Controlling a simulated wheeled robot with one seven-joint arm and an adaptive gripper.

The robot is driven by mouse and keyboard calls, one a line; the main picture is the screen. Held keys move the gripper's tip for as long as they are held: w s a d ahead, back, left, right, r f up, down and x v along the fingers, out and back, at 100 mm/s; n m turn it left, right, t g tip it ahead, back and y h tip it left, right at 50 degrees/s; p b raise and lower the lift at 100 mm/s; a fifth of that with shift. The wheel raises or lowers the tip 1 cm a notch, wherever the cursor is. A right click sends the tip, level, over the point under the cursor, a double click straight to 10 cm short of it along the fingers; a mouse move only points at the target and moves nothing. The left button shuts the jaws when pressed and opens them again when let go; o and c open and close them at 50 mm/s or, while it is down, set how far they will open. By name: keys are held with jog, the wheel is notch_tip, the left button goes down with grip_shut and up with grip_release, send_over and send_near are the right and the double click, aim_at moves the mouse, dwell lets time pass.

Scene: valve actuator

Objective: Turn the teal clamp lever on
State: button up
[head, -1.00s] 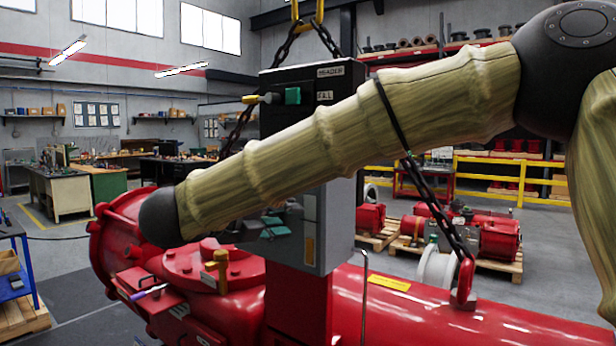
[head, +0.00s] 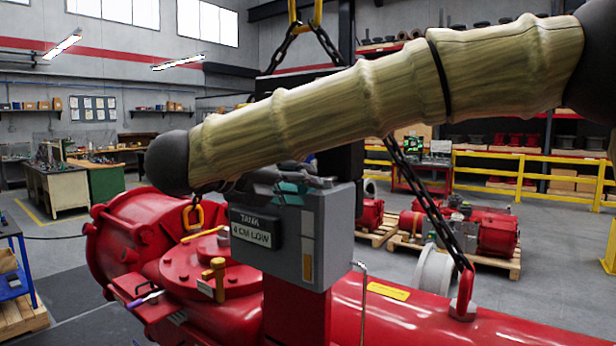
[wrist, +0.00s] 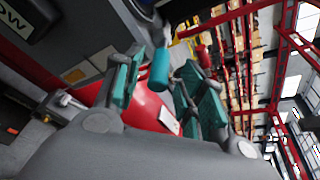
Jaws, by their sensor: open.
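In the wrist view a short teal cylindrical handle (wrist: 161,68), likely the clamp lever, shows beyond and between my fingers, joined to a grey fitting. I cannot tell whether either finger touches it. My gripper (wrist: 160,84) is open, with a teal pad on each finger and a gap between them. In the head view my gripper (head: 292,190) is at the top of the grey box (head: 325,240), partly behind my own arm. The lever cannot be made out there.
A red flanged vessel (head: 135,235) with a yellow fitting (head: 215,276) lies left. A chain (head: 430,210) hangs right. Yellow rails (head: 520,156) stand behind.

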jog(key=shift+p+x, duration=0.4)
jog(key=shift+x, duration=0.8)
grip_shut()
